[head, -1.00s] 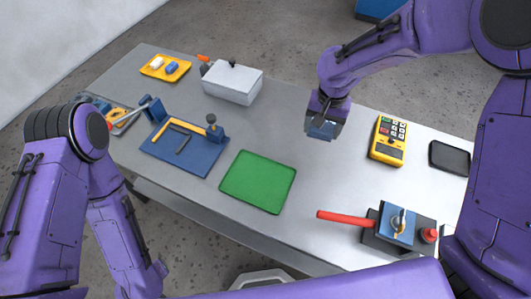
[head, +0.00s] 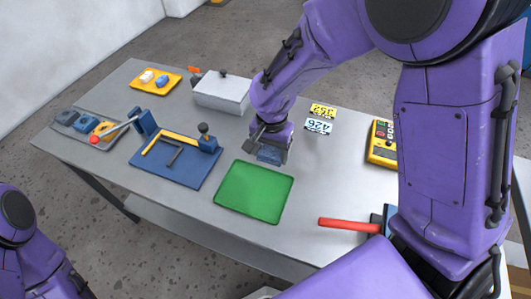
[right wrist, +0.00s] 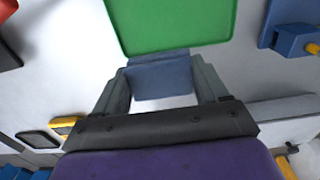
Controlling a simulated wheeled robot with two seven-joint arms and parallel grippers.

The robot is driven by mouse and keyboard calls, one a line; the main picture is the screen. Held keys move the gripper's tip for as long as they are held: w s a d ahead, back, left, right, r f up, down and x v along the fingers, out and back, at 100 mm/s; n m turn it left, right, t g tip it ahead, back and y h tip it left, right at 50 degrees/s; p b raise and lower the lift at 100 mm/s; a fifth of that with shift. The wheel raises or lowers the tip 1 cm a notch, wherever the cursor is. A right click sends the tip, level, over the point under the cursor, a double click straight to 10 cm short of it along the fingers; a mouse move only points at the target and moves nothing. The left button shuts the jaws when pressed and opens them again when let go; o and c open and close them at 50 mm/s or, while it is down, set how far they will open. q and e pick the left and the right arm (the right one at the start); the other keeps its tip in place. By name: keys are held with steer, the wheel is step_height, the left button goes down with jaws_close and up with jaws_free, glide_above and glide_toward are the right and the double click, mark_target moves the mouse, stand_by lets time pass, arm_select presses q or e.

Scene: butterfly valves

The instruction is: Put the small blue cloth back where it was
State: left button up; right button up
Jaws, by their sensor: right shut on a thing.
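The small blue cloth (head: 269,154) hangs between the fingers of my right gripper (head: 270,150), just beyond the far right corner of the green tray (head: 254,192). In the right wrist view the cloth (right wrist: 161,78) is a folded blue-grey piece held between the two fingers, close to the edge of the green tray (right wrist: 170,25). The tray is empty. Whether the cloth touches the table is unclear. My left gripper is out of view; only part of that arm shows at the lower left.
A blue board (head: 177,160) with a yellow-handled fixture lies left of the tray. A white box (head: 222,95) and a yellow tray (head: 137,83) stand behind. Two number cards (head: 320,118) lie right of the gripper. A red handle (head: 348,225) and a yellow meter (head: 381,145) are at right.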

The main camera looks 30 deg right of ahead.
steer(key=w+d+f, duration=0.1)
steer(key=w+f, duration=0.1)
steer(key=w+d+f, duration=0.1)
steer(key=w+f, duration=0.1)
steer(key=w+d+f+p, duration=0.1)
steer(key=w+f, duration=0.1)
steer(key=shift+f, duration=0.25)
step_height(320, 180, down, 3)
steer(key=shift+r+p, duration=0.2)
steer(key=shift+p, duration=0.6)
steer(key=shift+w+f, duration=0.15)
steer(key=shift+f, duration=0.25)
steer(key=o, duration=1)
steer(key=shift+f, duration=0.1)
